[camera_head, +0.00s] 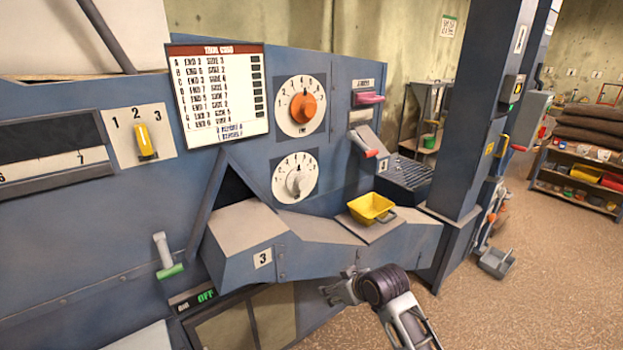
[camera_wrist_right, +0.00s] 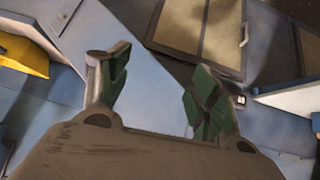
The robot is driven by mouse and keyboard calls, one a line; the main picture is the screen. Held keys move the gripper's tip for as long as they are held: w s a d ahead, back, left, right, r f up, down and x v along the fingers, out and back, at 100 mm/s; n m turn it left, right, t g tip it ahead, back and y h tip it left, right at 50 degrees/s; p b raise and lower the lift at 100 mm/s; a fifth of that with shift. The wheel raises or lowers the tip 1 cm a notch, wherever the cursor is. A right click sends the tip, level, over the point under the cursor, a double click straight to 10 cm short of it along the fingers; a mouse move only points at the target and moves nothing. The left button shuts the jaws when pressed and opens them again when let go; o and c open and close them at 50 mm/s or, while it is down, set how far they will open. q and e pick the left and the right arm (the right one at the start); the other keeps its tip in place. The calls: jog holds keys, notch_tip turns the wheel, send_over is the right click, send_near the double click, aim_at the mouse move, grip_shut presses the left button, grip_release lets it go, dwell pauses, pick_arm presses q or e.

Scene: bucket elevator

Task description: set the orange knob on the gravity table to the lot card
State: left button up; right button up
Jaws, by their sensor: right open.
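The orange knob (camera_head: 303,108) sits on a white numbered dial (camera_head: 286,122) on the blue machine panel, above a second dial with a white knob (camera_head: 298,183). A card (camera_head: 219,93) headed "TRIM CARD", with several END and SIDE rows, hangs left of the orange knob; whether it is the lot card I cannot tell. My right gripper (camera_head: 336,291) is low in front of the machine, below and apart from the orange knob. In the right wrist view its green-padded fingers (camera_wrist_right: 160,95) are spread and empty. My left gripper is not in view.
A yellow scoop (camera_head: 371,208) rests on the machine's ledge below the dials. A yellow selector (camera_head: 146,141) marked 1 to 3, a green-tipped lever (camera_head: 168,257) and a red-tipped lever (camera_head: 369,142) stick out of the panels. A blue column (camera_head: 486,110) stands right.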

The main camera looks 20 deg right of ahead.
jog(key=w+d+r+n+t+y, duration=0.1)
jog(key=w+r+t, duration=0.1)
jog(key=w+r, duration=0.65)
jog(key=w+d+r+n+t+y, duration=0.1)
jog(key=w+r+t, duration=0.3)
jog(key=r, duration=0.8)
jog(key=t+y, duration=0.2)
jog(key=t, duration=0.1)
send_near(311, 110)
jog(key=v, duration=0.4)
jog(key=shift+d+r+n, duration=0.1)
jog(key=shift+r+n, duration=0.1)
jog(key=shift+n, duration=0.2)
jog(key=shift+p+x, duration=1.75)
jog(key=shift+x, duration=5.2)
jog(key=shift+s+f, duration=0.1)
jog(key=shift+f, duration=0.1)
jog(key=shift+c, duration=0.5)
jog(key=c, duration=0.9)
